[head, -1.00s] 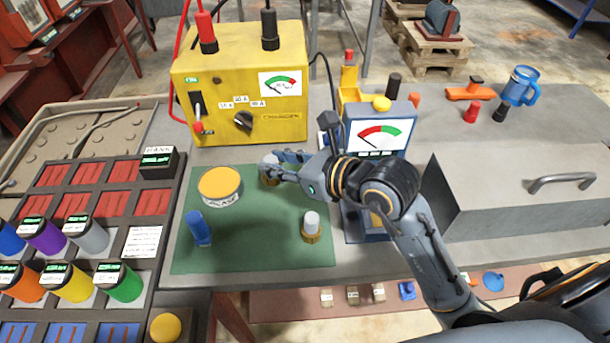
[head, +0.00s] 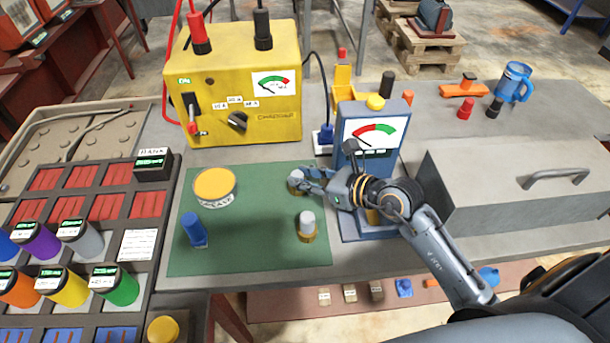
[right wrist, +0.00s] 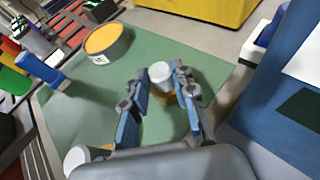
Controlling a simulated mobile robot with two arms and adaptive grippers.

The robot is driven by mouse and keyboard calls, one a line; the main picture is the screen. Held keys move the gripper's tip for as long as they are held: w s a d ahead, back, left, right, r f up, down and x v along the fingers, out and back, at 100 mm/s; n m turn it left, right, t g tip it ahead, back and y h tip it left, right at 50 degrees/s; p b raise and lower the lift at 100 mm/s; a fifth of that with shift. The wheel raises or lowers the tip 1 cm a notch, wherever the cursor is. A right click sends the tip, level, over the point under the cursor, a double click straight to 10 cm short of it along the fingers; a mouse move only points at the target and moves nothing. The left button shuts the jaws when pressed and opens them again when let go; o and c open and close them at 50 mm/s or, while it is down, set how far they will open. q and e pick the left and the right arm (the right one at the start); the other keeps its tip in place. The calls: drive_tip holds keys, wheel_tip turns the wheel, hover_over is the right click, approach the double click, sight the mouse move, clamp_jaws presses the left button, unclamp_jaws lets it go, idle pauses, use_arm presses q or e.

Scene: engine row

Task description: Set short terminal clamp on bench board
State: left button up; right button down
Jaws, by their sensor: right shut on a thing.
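My right gripper (head: 304,184) is shut on a small clamp with a grey-white cap and a brass-coloured base (right wrist: 162,78). It is over the right part of the green board (head: 240,245). I cannot tell whether its base touches the board. A second white-capped clamp with a brass base (head: 307,226) stands upright on the board, nearer to me; it also shows at the lower left of the right wrist view (right wrist: 85,155). I cannot tell from the pictures which of the two is shorter. My left gripper is not in view.
A yellow charger (head: 240,85) is behind, a blue meter (head: 372,140) right of the board, a grey box (head: 510,190) farther right. The board's near middle is clear.

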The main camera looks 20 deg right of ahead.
drive_tip(key=shift+f, duration=0.1)
drive_tip(key=c, duration=1.1)
unclamp_jaws()
drive_tip(key=b+v, duration=0.1)
drive_tip(key=v, duration=1)
drive_tip(key=shift+s+b, duration=0.1)
drive_tip(key=shift+b, duration=0.25)
drive_tip(key=shift+s+d+r, duration=0.25)
drive_tip(key=shift+s, duration=0.1)
